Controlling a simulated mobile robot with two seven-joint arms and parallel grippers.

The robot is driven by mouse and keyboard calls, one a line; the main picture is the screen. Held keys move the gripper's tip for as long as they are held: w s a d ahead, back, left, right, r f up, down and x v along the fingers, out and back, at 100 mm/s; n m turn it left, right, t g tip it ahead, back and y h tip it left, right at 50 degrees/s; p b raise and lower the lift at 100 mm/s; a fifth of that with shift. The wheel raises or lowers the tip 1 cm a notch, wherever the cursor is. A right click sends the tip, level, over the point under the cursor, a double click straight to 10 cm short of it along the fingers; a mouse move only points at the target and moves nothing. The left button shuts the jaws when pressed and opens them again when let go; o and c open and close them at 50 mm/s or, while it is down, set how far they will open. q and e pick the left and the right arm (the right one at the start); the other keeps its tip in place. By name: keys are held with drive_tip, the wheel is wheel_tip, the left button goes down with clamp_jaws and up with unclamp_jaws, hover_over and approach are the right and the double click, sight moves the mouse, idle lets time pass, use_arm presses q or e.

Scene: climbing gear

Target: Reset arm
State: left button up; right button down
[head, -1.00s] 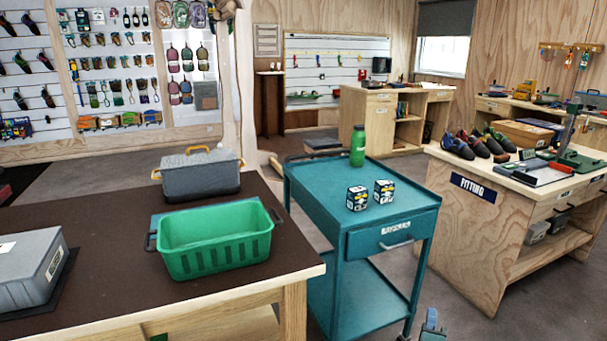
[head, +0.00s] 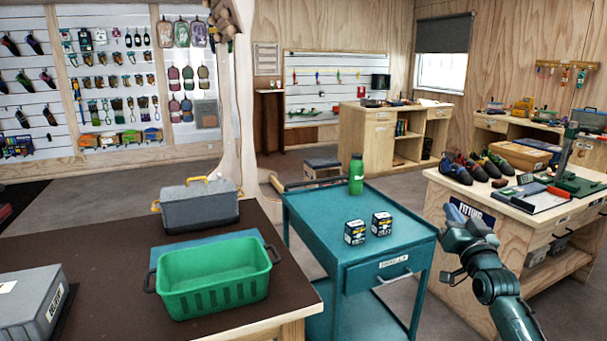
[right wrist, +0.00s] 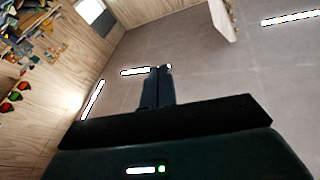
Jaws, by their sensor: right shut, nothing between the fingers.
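My right gripper (head: 462,225) is raised in the head view, in front of the fitting bench and to the right of the teal cart. In the right wrist view its two fingers (right wrist: 158,88) are together with nothing between them, against the ceiling and its light strips. The right arm comes in from the lower right of the head view. My left gripper is not in view.
The teal cart (head: 335,240) bears two small boxes (head: 355,232) and a green bottle (head: 356,174). The dark-topped table (head: 110,265) at left holds a green basket (head: 213,280), a grey toolbox (head: 198,205) and a grey case (head: 30,305). The fitting bench (head: 430,205) stands at right.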

wheel_tip(320, 180, down, 6)
drive_tip(key=d+n+g+h, duration=0.2)
drive_tip(key=n+g, duration=0.1)
drive_tip(key=n, duration=0.2)
drive_tip(key=s+a+f+n+g+y, duration=0.1)
drive_tip(key=s+a+f+g, duration=0.1)
drive_tip(key=s+a+f, duration=0.45)
drive_tip(key=s+a+f+g+y, duration=0.15)
drive_tip(key=s+f, duration=0.25)
drive_tip(key=f, duration=0.5)
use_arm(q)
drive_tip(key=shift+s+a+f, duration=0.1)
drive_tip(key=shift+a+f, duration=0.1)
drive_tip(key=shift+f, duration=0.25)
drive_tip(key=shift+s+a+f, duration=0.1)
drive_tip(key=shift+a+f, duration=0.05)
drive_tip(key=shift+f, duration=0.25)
use_arm(e)
drive_tip(key=s+a+f+g, duration=0.1)
drive_tip(key=s+a+f, duration=0.2)
drive_tip(key=s, duration=0.6)
drive_tip(key=s+a+f+g+y, duration=0.1)
drive_tip(key=s+a+f, duration=0.3)
drive_tip(key=s, duration=0.6)
drive_tip(key=s+a+f+g+y, duration=0.1)
drive_tip(key=s+a+f, duration=0.2)
drive_tip(key=s+a, duration=0.3)
drive_tip(key=s, duration=0.3)
drive_tip(key=shift+s+f+m+g, duration=0.3)
drive_tip(key=shift+f+g, duration=0.05)
